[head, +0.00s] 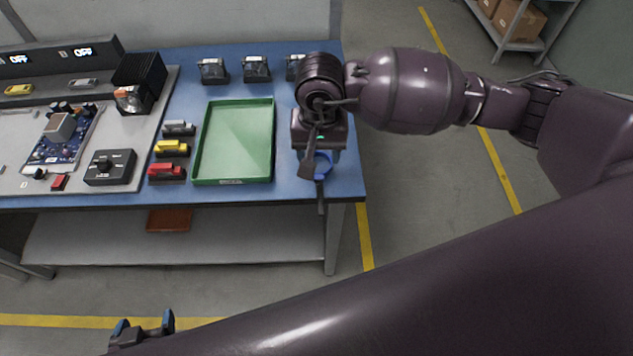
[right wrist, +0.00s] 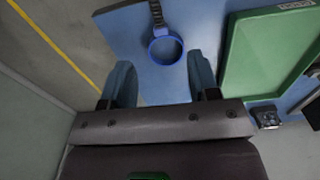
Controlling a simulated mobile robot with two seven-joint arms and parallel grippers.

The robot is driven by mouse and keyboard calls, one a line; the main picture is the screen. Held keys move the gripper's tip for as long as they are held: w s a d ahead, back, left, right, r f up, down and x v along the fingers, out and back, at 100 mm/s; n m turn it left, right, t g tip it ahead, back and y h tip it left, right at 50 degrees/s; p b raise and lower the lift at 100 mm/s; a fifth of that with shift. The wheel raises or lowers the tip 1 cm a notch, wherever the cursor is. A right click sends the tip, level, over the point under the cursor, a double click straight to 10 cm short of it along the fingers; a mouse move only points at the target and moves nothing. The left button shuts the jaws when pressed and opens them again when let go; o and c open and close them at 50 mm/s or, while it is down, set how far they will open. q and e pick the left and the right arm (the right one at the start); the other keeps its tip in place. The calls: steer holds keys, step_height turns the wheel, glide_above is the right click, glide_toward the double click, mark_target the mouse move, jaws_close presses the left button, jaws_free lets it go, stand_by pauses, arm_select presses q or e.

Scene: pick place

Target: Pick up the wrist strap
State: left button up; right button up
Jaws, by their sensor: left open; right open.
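The wrist strap is a blue ring with a dark segmented band. It lies on the blue table (head: 345,185) near its right edge, beside the green tray. In the head view its blue ring (head: 326,170) is partly hidden by my right gripper (head: 318,160). In the right wrist view the strap (right wrist: 152,54) shows clearly, just beyond and between the open fingertips of the right gripper (right wrist: 160,72), which hold nothing. My left gripper (head: 144,322) is open and empty at the bottom left of the head view, away from the table.
The green tray (head: 235,140) is empty, left of the strap. Red (head: 166,170), yellow (head: 172,147) and grey (head: 178,128) parts stand left of it. Several small dark-based items (head: 256,68) line the back edge. A control board (head: 62,140) is at the left.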

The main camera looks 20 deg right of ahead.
glide_above(319, 183)
steer(key=shift+n, duration=0.3)
steer(key=f, duration=0.5)
steer(key=shift+s+a+f, duration=0.1)
steer(key=shift+s+f, duration=0.15)
steer(key=shift+f, duration=0.15)
steer(key=shift+w+f+b, duration=0.15)
steer(key=shift+f+b, duration=0.1)
steer(key=shift+f, duration=1)
steer(key=shift+w+f+b, duration=0.15)
steer(key=shift+f+b, duration=0.05)
steer(key=shift+f, duration=1.05)
steer(key=shift+c, duration=0.4)
steer(key=c, duration=0.9)
steer(key=shift+r, duration=0.15)
